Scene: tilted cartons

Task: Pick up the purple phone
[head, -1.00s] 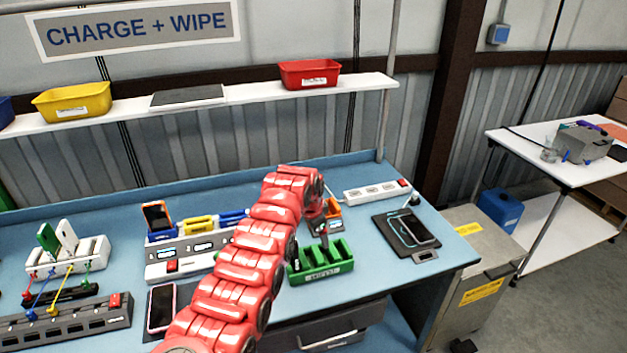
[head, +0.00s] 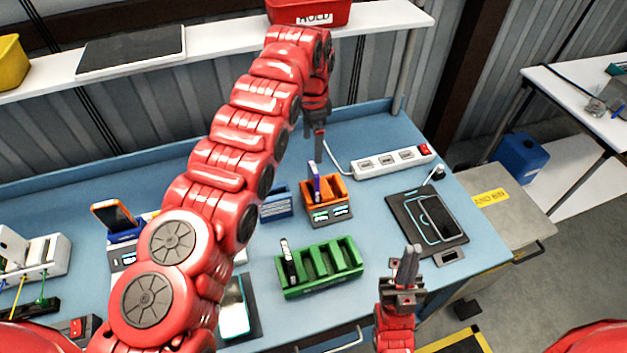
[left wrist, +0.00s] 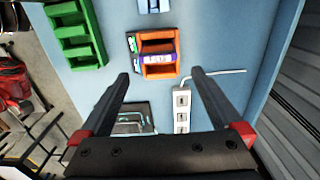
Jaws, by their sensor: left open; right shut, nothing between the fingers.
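The purple phone (head: 315,182) stands upright in an orange dock (head: 336,192) with lit displays. In the left wrist view the purple phone (left wrist: 158,59) shows as a thin edge-on strip across the orange dock (left wrist: 166,72). My left gripper (head: 319,150) points down just above the phone in the head view, apart from it. In the left wrist view its open fingers (left wrist: 160,75) have nothing between them, and the phone lies beyond the tips. My right gripper (head: 408,255) is shut and empty, low in front of the bench, right of the green rack.
A green slotted rack (head: 322,278) holding a dark phone (head: 288,264) stands in front of the dock. A white power strip (head: 392,162) lies behind right. A charging pad (head: 412,218) with a phone lies right. A blue holder (head: 276,206) stands left of the dock.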

